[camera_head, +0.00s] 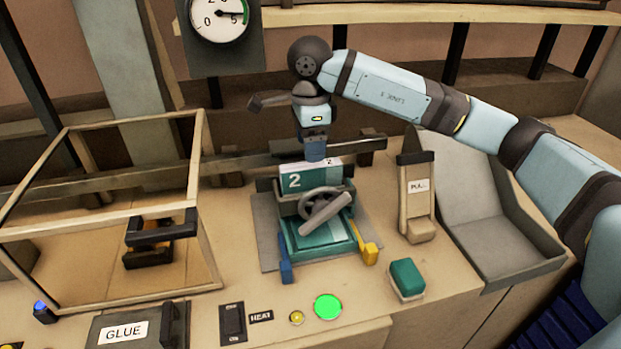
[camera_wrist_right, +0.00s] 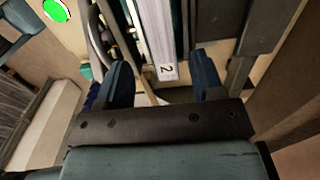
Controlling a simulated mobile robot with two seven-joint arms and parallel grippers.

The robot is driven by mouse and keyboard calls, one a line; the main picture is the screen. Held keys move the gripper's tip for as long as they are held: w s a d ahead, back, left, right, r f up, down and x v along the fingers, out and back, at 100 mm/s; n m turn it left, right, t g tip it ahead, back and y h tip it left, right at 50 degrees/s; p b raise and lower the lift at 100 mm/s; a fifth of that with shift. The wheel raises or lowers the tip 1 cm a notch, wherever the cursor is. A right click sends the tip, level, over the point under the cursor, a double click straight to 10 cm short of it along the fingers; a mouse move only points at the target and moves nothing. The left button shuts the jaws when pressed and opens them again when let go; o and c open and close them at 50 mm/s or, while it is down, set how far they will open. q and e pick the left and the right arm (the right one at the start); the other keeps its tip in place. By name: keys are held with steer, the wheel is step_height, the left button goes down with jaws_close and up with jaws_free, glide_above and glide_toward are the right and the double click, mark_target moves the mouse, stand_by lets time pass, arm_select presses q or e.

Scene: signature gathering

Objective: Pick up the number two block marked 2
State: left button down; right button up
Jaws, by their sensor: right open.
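The number two block (camera_head: 312,175) is teal and white, with a "2" on its front face and a smaller "2" on its pale upper edge. It stands in the press-like device behind a grey handwheel (camera_head: 325,208). My right gripper (camera_head: 316,150) is directly over the block, pointing down. In the right wrist view, the open fingers of my right gripper (camera_wrist_right: 163,66) lie either side of the block's white edge (camera_wrist_right: 160,45), with gaps on both sides. Contact cannot be seen. My left gripper is out of view.
A yellow tab (camera_head: 370,254) and a blue tab (camera_head: 286,271) flank the device. A PULL lever (camera_head: 417,200) and a grey chute (camera_head: 505,235) are at right. A green-topped block (camera_head: 407,278) lies in front. A framed box (camera_head: 105,292) stands left.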

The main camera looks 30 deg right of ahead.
mark_target(311, 172)
steer(key=shift+f, duration=0.75)
steer(key=shift+w+f, duration=0.15)
steer(key=shift+f, duration=0.45)
steer(key=shift+f+p, duration=0.35)
step_height(311, 172, down, 4)
steer(key=shift+d+r+p, duration=0.15)
steer(key=shift+r+p, duration=0.1)
steer(key=shift+p, duration=0.25)
steer(key=shift+f, duration=0.4)
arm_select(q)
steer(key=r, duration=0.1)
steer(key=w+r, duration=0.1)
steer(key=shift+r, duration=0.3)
arm_select(e)
steer(key=shift+c, duration=0.3)
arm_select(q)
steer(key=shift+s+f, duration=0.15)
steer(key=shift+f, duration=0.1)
arm_select(e)
steer(key=c, duration=1.1)
